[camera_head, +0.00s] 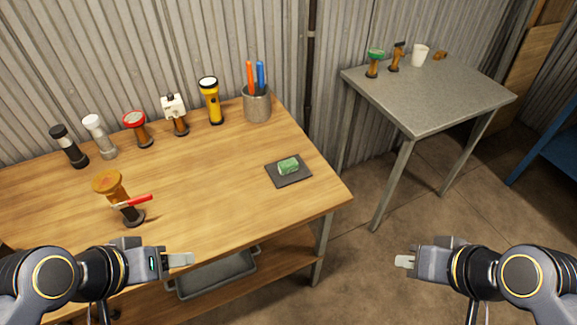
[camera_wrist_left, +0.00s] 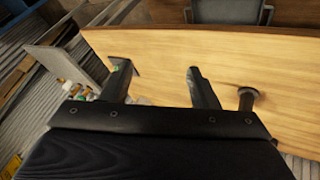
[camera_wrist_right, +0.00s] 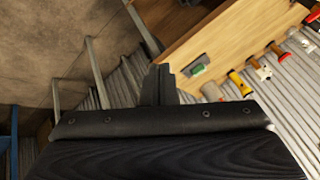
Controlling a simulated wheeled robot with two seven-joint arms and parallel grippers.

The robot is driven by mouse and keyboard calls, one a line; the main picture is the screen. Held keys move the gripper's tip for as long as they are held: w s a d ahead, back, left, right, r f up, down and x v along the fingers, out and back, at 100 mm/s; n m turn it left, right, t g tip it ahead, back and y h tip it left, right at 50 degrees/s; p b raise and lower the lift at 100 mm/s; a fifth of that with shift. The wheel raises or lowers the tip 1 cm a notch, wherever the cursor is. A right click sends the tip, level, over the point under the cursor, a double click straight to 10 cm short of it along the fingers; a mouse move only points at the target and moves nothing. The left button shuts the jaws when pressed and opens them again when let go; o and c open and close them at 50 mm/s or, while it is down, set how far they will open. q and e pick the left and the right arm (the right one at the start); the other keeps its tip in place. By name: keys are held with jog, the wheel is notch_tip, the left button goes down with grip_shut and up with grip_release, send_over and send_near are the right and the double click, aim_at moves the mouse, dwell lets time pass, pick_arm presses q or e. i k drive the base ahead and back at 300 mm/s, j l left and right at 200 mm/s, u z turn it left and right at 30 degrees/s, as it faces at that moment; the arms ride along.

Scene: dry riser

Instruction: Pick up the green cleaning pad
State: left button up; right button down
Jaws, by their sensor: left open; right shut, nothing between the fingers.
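The green cleaning pad (camera_head: 288,166) lies on a dark square mat (camera_head: 303,176) near the right end of the wooden workbench. The pad (camera_wrist_right: 198,69) also shows in the right wrist view, beyond the fingers. My left gripper (camera_head: 190,259) is open and empty, in front of the bench's front edge, to the left of and nearer than the pad. Its fingers (camera_wrist_left: 158,80) stand apart in the left wrist view. My right gripper (camera_head: 404,261) is shut and empty, out over the floor to the right of the bench. Its fingers (camera_wrist_right: 159,85) are together in the right wrist view.
On the bench (camera_head: 215,180) stand a yellow flashlight (camera_head: 210,100), a metal cup with pens (camera_head: 257,103), several stamp-like tools along the back, and an amber-topped one (camera_head: 113,186) by a red-handled item. A grey table (camera_head: 430,95) stands right. The bench around the mat is clear.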

aim_at(287, 166)
jog(key=i+l, duration=0.2)
jog(key=l, duration=0.15)
jog(key=i+l, duration=0.15)
jog(key=l, duration=0.2)
jog(key=i+l, duration=0.2)
jog(key=l, duration=0.15)
jog(key=i+l, duration=0.2)
jog(key=l, duration=0.15)
jog(key=i+l, duration=0.15)
jog(key=l, duration=0.25)
jog(key=l+u, duration=0.1)
jog(key=u, duration=0.3)
jog(key=i+l+u, duration=0.1)
jog(key=u, duration=0.35)
jog(key=l+u, duration=0.2)
jog(key=u, duration=0.2)
jog(key=l+u, duration=0.15)
jog(key=u, duration=0.25)
jog(key=l+u, duration=0.15)
jog(key=u, duration=1.3)
